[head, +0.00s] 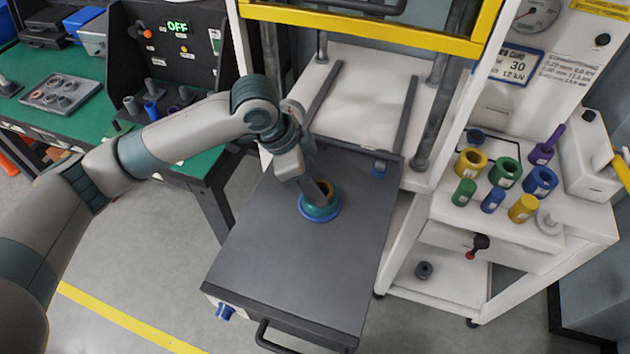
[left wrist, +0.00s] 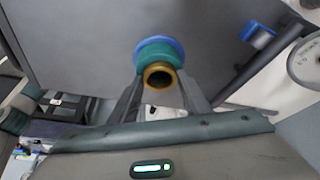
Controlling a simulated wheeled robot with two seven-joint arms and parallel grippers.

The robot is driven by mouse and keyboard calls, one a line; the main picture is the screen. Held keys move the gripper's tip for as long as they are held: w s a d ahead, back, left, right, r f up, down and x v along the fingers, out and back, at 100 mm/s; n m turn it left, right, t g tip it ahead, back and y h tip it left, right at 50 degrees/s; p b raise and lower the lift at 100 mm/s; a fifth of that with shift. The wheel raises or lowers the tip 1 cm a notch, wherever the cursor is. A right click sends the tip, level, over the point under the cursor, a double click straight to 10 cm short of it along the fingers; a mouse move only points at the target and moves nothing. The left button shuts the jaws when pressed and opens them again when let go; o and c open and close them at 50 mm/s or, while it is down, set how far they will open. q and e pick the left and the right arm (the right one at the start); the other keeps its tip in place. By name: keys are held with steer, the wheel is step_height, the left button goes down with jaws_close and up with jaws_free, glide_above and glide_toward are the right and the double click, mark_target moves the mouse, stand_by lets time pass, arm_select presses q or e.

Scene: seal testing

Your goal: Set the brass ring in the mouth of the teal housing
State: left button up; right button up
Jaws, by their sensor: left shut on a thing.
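The teal housing (head: 321,211) stands upright on a blue round base on the dark cart top; it also shows in the left wrist view (left wrist: 158,54). My left gripper (head: 319,191) comes down over the housing from above. It is shut on the brass ring (left wrist: 160,65), with one finger on each side. In the head view the ring (head: 326,186) shows at the mouth of the housing, partly hidden by the fingers. I cannot tell whether the ring is inside the mouth or just above it. My right gripper is in neither view.
The dark cart top (head: 290,265) is clear around the housing. A press with a yellow frame (head: 370,32) stands behind it. To the right, a white stand (head: 450,215) holds several coloured cylinders and rings. A green bench (head: 60,70) with small parts is at the left.

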arm_select(q)
steer(key=o, duration=0.9)
steer(key=shift+f, duration=0.2)
steer(key=shift+s, duration=0.1)
steer(key=o, duration=0.5)
steer(key=shift+r, duration=0.1)
